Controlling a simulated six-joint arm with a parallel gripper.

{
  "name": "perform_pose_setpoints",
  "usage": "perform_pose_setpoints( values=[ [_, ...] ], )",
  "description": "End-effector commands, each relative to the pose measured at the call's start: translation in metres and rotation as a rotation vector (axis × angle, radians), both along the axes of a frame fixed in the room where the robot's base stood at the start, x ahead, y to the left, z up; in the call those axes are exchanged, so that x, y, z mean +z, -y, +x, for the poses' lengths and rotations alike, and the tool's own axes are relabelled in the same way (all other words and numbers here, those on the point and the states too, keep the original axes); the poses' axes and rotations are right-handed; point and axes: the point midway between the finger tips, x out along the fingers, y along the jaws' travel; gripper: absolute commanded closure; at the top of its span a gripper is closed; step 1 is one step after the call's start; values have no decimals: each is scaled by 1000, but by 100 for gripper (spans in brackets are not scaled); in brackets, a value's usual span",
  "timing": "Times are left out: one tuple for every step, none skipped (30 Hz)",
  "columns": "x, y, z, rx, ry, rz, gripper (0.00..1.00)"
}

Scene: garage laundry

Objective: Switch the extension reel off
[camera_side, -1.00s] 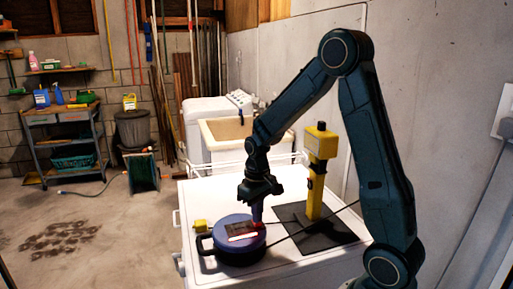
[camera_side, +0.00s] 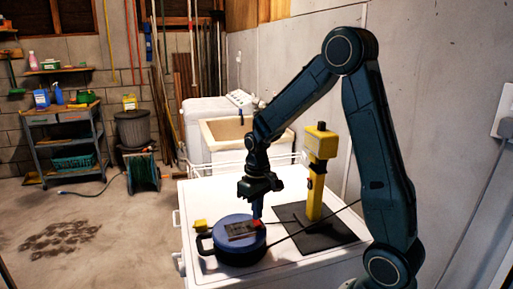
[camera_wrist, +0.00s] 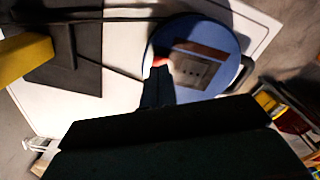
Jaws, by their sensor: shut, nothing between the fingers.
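The extension reel (camera_side: 236,252) is a round blue drum with a dark handle, lying flat on the white worktop. A grey panel (camera_side: 240,230) is on its top face, and in the wrist view the panel (camera_wrist: 193,70) shows sockets. A small red part, seemingly the switch (camera_wrist: 160,62), shows at the panel's edge beside my fingertips. My gripper (camera_side: 257,214) points down over the reel's right side, shut and empty. In the wrist view its fingers (camera_wrist: 158,80) reach the red part; I cannot tell whether they touch it.
A yellow post (camera_side: 315,175) on a dark base plate (camera_side: 322,232) stands right of the reel. A black cable (camera_side: 290,236) runs from the reel across the plate. A small yellow block (camera_side: 200,225) lies behind the reel at left. The worktop's front (camera_side: 290,275) is clear.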

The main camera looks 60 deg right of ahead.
Motion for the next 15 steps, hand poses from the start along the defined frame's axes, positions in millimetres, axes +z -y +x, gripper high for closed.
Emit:
perform_pose_setpoints(
  values=[
    [4, 0, 0, 0, 3, -1, 100],
    [5, 0, 0, 0, 3, -1, 100],
    [8, 0, 0, 0, 3, -1, 100],
    [9, 0, 0, 0, 3, -1, 100],
    [11, 0, 0, 0, 3, -1, 100],
    [13, 0, 1, 0, 3, -1, 100],
    [15, 0, 1, 0, 3, -1, 100],
    [17, 0, 1, 0, 3, -1, 100],
    [19, 0, 1, 0, 3, -1, 100],
    [21, 0, 1, 0, 3, -1, 100],
    [22, 0, 1, 0, 3, -1, 100],
    [24, 0, 1, 0, 3, -1, 100],
    [26, 0, 0, 0, 3, -1, 100],
    [28, 0, 0, 0, 2, -1, 100],
    [30, 0, 0, 0, 2, -1, 100]
  ],
)
